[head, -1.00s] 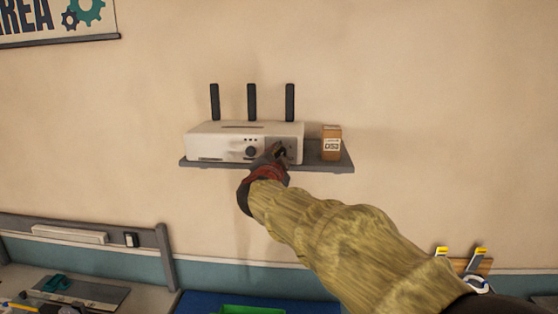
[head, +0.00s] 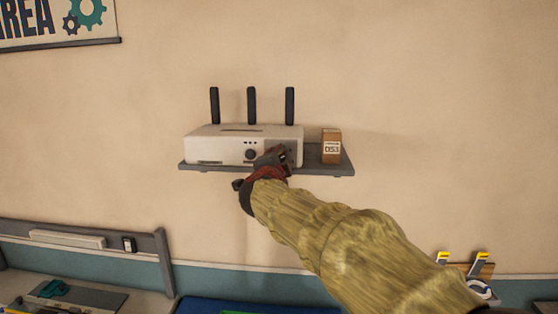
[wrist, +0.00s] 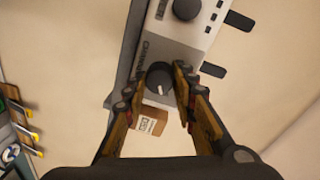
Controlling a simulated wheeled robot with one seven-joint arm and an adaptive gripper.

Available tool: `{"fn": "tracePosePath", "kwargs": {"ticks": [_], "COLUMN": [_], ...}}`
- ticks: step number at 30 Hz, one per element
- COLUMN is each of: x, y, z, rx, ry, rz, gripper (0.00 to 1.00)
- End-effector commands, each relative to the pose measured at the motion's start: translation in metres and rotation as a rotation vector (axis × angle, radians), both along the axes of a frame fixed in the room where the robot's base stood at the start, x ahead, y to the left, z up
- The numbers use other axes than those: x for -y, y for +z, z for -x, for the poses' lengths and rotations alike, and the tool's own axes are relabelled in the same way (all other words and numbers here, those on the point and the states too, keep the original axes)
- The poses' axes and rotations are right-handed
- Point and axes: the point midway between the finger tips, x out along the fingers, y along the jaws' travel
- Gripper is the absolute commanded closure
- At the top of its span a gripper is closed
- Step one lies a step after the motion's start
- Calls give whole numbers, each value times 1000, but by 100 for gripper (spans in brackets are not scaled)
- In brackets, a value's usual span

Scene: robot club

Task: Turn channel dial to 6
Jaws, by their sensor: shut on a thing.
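The white router (head: 215,146) with dark antennas stands on a wall shelf. Its channel dial (wrist: 160,75), a dark round knob with a pale pointer mark, is beside the printed word CHANNEL in the wrist view. My gripper (wrist: 159,88) is at the router's right front, its two fingers on either side of this dial, shut on it. In the head view my gripper (head: 276,158) hides the dial. A second dark knob (head: 250,155) is to its left and also shows at the top of the wrist view (wrist: 187,8). The dial's numbers are not readable.
The grey shelf (head: 341,163) carries a small brown box (head: 331,147) just right of the router; the box also shows close beyond my fingers in the wrist view (wrist: 150,121). Workbenches lie below.

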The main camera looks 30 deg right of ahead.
Motion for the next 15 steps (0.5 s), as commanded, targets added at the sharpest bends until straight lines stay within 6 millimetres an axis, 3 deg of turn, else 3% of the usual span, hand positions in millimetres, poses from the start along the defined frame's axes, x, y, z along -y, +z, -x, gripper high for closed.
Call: {"fn": "tracePosePath", "kwargs": {"ticks": [3,4,13,15], "x": [0,0,0,0], "y": [0,0,0,0], "z": [0,0,0,0], "rx": [-1,-1,-1,-1], "ry": [0,0,0,0], "rz": [0,0,1,1], "gripper": [98,71,54,54]}}
